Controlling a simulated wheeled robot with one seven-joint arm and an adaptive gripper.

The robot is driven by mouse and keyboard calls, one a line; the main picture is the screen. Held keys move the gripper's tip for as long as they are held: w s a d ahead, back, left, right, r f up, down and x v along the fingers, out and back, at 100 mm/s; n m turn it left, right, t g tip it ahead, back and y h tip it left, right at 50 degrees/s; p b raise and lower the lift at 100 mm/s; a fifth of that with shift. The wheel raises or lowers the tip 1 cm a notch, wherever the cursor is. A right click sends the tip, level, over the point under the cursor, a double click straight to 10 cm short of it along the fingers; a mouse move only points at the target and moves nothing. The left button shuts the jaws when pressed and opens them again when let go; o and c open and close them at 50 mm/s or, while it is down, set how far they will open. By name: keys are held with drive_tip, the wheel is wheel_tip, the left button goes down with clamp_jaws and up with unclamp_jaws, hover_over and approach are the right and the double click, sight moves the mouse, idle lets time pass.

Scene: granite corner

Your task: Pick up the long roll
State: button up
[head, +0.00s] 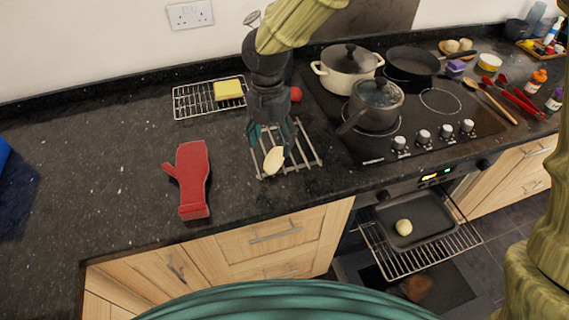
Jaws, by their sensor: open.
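A pale, elongated roll (273,161) lies on a metal wire rack (306,150) on the dark counter, left of the hob. My gripper (271,138) points down just above the far end of this roll, its dark teal fingers open. The fingers partly overlap the roll in this view; I cannot tell whether they touch it. The fingers and wrist hide part of the rack.
Pots stand on the hob (442,103). The open oven below has a tray (428,210) with a rounder roll (404,227). The left counter is mostly clear.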

sight(272, 159)
drive_tip(key=shift+w+a+r+n, duration=0.25)
drive_tip(key=shift+w+r+n, duration=0.05)
drive_tip(key=shift+r, duration=0.05)
drive_tip(key=shift+w, duration=0.1)
wheel_tip(272, 159, down, 5)
drive_tip(key=shift+f+p, duration=0.15)
drive_tip(key=shift+p, duration=0.35)
drive_tip(key=shift+w+d+f+p, duration=0.15)
drive_tip(key=shift+f+p, duration=0.2)
drive_tip(key=shift+f, duration=0.2)
drive_tip(key=shift+w+d+f+p, duration=0.15)
drive_tip(key=shift+f+p, duration=0.4)
drive_tip(key=shift+f, duration=1.5)
drive_tip(key=c, duration=1.1)
